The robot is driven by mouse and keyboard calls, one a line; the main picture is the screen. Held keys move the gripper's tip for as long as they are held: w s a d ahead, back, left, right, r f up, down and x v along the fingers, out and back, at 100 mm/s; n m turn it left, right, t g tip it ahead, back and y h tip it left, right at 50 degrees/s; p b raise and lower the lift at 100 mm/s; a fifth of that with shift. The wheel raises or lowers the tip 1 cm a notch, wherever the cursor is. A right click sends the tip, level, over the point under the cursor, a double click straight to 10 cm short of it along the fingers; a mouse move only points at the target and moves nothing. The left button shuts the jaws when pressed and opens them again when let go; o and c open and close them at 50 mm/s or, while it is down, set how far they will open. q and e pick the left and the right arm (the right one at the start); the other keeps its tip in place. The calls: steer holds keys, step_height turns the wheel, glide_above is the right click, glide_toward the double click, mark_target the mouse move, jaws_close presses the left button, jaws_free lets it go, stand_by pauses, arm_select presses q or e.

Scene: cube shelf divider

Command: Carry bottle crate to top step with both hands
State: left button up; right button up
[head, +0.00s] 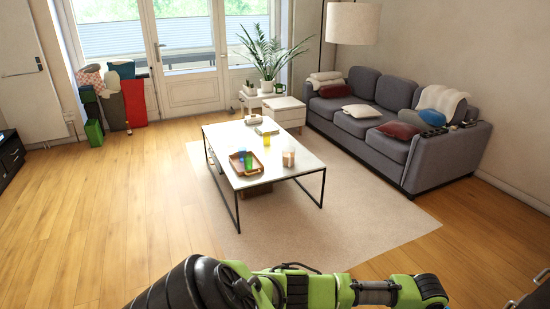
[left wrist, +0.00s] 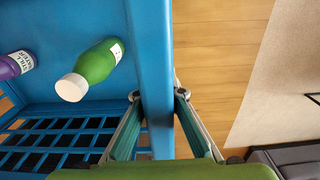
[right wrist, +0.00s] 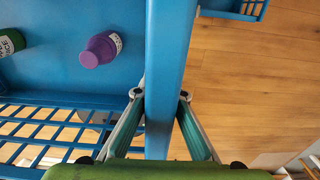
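The blue bottle crate (left wrist: 148,35) fills much of the left wrist view; it also shows in the right wrist view (right wrist: 168,35). My left gripper (left wrist: 158,95) has its fingers on both sides of one crate wall. My right gripper (right wrist: 161,95) likewise clasps a crate wall. A green bottle (left wrist: 97,62) with a white cap and a purple bottle (left wrist: 14,65) are inside the crate. A purple bottle (right wrist: 100,48) and part of a green one (right wrist: 10,42) show in the right wrist view. The head view shows neither crate, grippers nor steps.
Wooden floor (head: 90,210) lies below. A white coffee table (head: 255,150) stands on a beige rug (head: 290,235), with a grey sofa (head: 375,135) to the right. Bins (head: 134,100) and a plant (head: 268,58) are near the windows. Open floor is at the left.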

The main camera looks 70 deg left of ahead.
steer(key=shift+s, duration=0.1)
arm_select(q)
steer(key=o, duration=0.5)
steer(key=shift+s+f, duration=0.1)
steer(key=shift+f, duration=0.05)
steer(key=c, duration=0.5)
arm_select(e)
steer(key=shift+s+f, duration=0.1)
steer(key=shift+f, duration=0.05)
steer(key=o, duration=0.5)
steer(key=c, duration=0.5)
arm_select(q)
steer(key=shift+a, duration=0.25)
steer(key=shift+d, duration=0.2)
steer(key=shift+f, duration=0.3)
